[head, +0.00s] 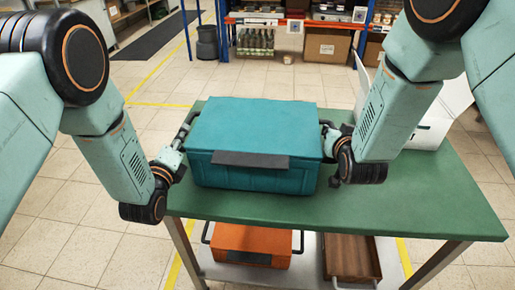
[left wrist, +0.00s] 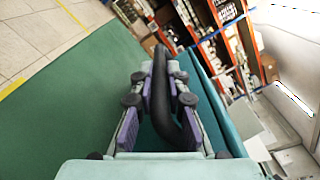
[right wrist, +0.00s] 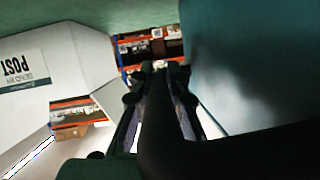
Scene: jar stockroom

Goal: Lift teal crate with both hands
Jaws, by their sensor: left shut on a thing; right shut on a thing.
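The teal crate (head: 253,140), lidded and with a dark plate on its front, is at the left part of the green table (head: 420,190). I cannot tell whether its base touches the table. My left gripper (head: 182,142) is at its left side, shut on the dark side handle, which runs between the fingers in the left wrist view (left wrist: 162,100). My right gripper (head: 333,138) is at its right side, partly hidden by my wrist. In the right wrist view it is shut on the other dark handle (right wrist: 158,115), beside the teal wall (right wrist: 245,70).
A white box (head: 432,132) stands at the table's back right. An orange crate (head: 250,243) and a brown wooden crate (head: 350,258) are on the shelf below. A blue-and-orange rack (head: 300,22) and a dark bin (head: 207,42) stand behind. The table's front right is clear.

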